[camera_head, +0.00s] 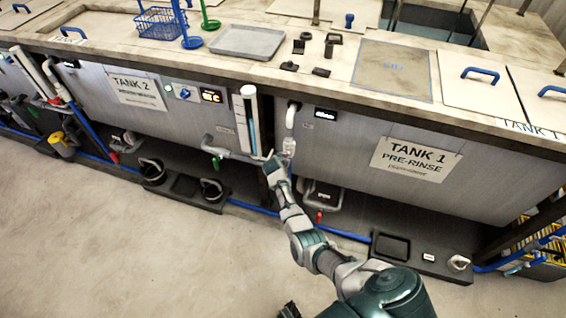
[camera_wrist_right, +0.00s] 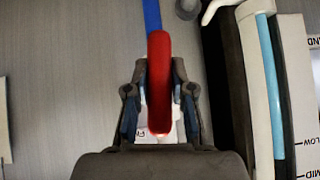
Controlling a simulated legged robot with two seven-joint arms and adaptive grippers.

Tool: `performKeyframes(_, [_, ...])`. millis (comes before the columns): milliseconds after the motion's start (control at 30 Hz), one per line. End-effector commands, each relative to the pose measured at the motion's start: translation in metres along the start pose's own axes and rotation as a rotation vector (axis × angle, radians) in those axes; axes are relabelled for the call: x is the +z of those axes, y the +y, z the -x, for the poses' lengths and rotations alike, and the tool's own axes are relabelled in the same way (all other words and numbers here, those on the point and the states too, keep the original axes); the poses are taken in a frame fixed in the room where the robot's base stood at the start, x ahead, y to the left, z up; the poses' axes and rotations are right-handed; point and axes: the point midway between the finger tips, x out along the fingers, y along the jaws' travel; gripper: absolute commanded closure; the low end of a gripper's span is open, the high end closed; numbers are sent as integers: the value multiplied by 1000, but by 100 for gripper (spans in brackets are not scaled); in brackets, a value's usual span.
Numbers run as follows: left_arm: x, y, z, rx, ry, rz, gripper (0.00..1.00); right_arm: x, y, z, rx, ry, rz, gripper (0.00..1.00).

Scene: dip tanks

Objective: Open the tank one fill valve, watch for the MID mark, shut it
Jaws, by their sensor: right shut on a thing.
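The tank one panel (camera_head: 345,150) bears a PRE-RINSE sign (camera_head: 415,159). A level tube (camera_head: 253,120) stands at its left end. My right gripper (camera_head: 276,160) is at the pipework just right of the tube's foot. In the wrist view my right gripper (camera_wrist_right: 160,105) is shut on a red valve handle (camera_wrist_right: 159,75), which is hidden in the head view. There the level tube (camera_wrist_right: 268,95) shows a blue column ending close to the LOW label (camera_wrist_right: 307,143), short of the MID label (camera_wrist_right: 312,168). The valve's opening is unclear. My left gripper is out of view.
A blue pipe (camera_head: 345,235) runs low along the tanks. Another red-handled valve (camera_head: 319,216) hangs below the panel. The worktop carries a grey tray (camera_head: 248,41), small dark blocks (camera_head: 321,72) and a blue basket (camera_head: 160,24). The floor (camera_head: 120,240) at left is clear.

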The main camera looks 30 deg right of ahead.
Motion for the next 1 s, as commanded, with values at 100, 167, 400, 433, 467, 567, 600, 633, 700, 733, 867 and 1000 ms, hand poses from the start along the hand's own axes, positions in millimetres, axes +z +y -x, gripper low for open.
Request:
performKeyframes(100, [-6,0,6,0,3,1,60,10,1,-3,35,-15,37,100])
performKeyframes(167, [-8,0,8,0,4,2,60,9,1,-3,48,-15,50,100])
performKeyframes(400, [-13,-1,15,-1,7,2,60,9,1,-2,72,-16,72,100])
performKeyframes(433, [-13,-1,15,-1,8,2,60,9,1,-2,72,-16,73,100])
performKeyframes(467, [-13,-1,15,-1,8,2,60,9,1,-2,73,-16,73,100])
performKeyframes(567, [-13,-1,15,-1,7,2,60,9,1,-2,73,-16,74,100])
performKeyframes(600, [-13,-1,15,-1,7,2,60,9,1,-2,73,-16,73,100])
performKeyframes(633, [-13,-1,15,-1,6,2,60,9,1,-2,73,-16,73,100])
performKeyframes(700, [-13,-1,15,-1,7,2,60,9,1,-2,73,-17,73,100])
performKeyframes(733, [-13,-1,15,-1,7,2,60,9,2,-2,73,-17,73,100])
performKeyframes(867, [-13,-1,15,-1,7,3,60,8,1,-2,72,-15,72,52])
performKeyframes(1000, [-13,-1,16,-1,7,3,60,5,1,-1,71,-9,70,52])
